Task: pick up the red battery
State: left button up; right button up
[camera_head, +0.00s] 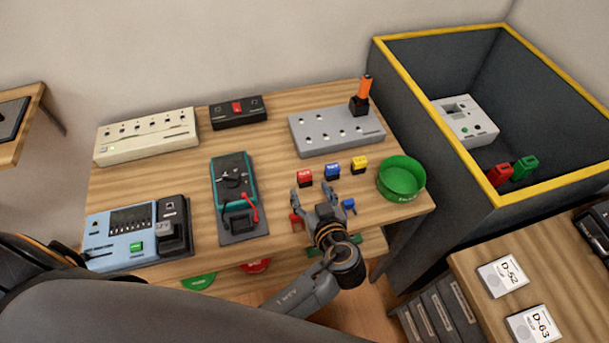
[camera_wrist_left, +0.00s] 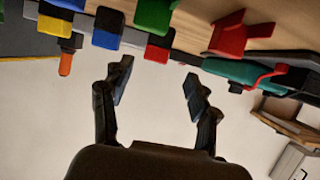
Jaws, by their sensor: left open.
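A small red block (camera_head: 304,178) with a pale label, which I take for the red battery, stands on the wooden table at the left end of a row with a blue block (camera_head: 332,171) and a yellow block (camera_head: 359,164). My left gripper (camera_head: 316,196) is open and empty, in front of the red and blue blocks in the head view. In the left wrist view, its spread fingers (camera_wrist_left: 158,82) have nothing between them; the red block (camera_wrist_left: 157,53) shows beyond them, partly cut by other colours. I cannot tell its exact height. My right gripper is not in view.
A red clip (camera_head: 296,223) and a blue clip (camera_head: 349,206) lie beside my left gripper. A green round bowl (camera_head: 401,178) stands to the right. A grey panel (camera_head: 336,130) lies behind the blocks, and a teal meter (camera_head: 232,182) lies to the left.

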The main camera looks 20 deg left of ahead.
aim_at(306, 179)
pick_arm(q)
jog(key=shift+w+a+f, duration=0.2)
jog(key=shift+w+a, duration=0.05)
jog(key=shift+w, duration=0.2)
jog(key=shift+w+a+f+p, duration=0.15)
jog(key=shift+w+a+p, duration=0.15)
jog(key=shift+w, duration=0.2)
jog(key=p+x, duration=0.1)
jog(key=x, duration=0.2)
jog(key=shift+w+f, duration=0.15)
jog(key=shift+w, duration=0.15)
jog(key=shift+w+a+f, duration=0.15)
jog(key=shift+w+f, duration=0.1)
jog(key=shift+w, duration=0.05)
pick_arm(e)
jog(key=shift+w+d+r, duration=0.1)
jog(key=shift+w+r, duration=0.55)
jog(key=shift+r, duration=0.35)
pick_arm(q)
grip_shut()
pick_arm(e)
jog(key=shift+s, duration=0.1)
